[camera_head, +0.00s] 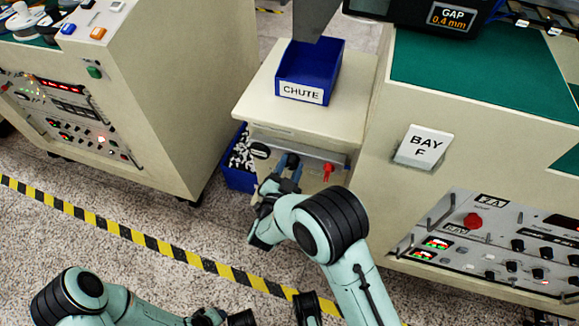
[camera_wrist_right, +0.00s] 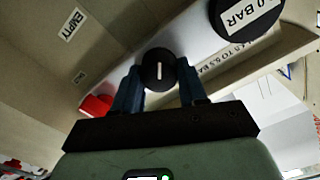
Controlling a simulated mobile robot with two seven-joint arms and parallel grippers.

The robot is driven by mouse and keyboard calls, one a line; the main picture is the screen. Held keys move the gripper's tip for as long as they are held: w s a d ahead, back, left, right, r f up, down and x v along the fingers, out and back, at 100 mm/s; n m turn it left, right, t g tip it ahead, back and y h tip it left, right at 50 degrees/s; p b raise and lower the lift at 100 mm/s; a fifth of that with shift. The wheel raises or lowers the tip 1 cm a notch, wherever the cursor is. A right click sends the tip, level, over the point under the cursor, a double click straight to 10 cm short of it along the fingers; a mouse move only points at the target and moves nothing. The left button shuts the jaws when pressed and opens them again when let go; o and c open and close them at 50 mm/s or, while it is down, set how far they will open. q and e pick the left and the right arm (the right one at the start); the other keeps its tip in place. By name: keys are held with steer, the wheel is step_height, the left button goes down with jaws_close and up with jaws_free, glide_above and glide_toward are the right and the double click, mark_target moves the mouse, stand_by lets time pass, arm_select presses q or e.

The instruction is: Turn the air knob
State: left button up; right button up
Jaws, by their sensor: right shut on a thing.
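The air knob (camera_wrist_right: 158,70) is black and round with a white pointer line, on a pale panel strip. My right gripper (camera_wrist_right: 160,88) is shut on it, with one blue finger at each side. In the head view my right gripper (camera_head: 287,172) reaches the front of the small cream cabinet below the chute box, and its fingers mostly hide the knob. A round gauge (camera_head: 260,151) is left of the fingers and a red part (camera_head: 327,172) is right of them.
A blue box labelled CHUTE (camera_head: 308,75) stands on the cream cabinet (camera_head: 300,128). A blue bin (camera_head: 236,180) of small parts stands on the floor beside it. Machine cabinets flank both sides. A yellow-black floor stripe (camera_head: 140,238) crosses open floor in front.

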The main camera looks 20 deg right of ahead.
arm_select(q)
steer(key=shift+s+f, duration=0.25)
steer(key=shift+s, duration=0.05)
arm_select(e)
steer(key=shift+m, duration=0.5)
steer(key=shift+r, duration=0.1)
steer(key=o, duration=1.1)
steer(key=shift+c, duration=0.2)
arm_select(q)
steer(key=shift+t, duration=0.3)
steer(key=r, duration=0.1)
steer(key=w+r+p, duration=0.1)
steer(key=w+d+r+p, duration=0.1)
steer(key=shift+r, duration=0.25)
arm_select(e)
steer(key=v, duration=1.3)
